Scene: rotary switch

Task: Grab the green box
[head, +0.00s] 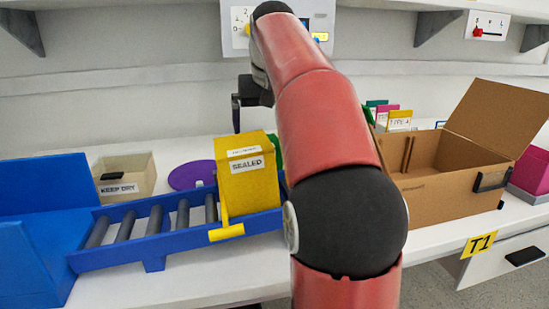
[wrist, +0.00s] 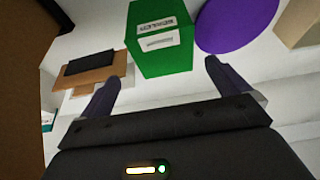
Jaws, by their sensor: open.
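The green box (wrist: 160,48) stands on the white counter in the wrist view, with white labels on its face. It lies ahead of my gripper (wrist: 162,78), roughly between the lines of the two fingers and beyond their tips. The fingers are spread apart with nothing between them. In the head view, only a sliver of the green box (head: 276,152) shows behind the yellow box and my red arm. My gripper (head: 236,115) shows there as a dark shape above the counter, partly hidden by my arm.
A yellow box (head: 250,185) marked SEALED sits on a blue roller conveyor (head: 160,248). A purple disc (wrist: 236,22) lies beside the green box. An open cardboard box (head: 440,195) stands at right, a KEEP DRY bin (head: 135,172) at left. A switch panel (head: 318,22) is on the wall.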

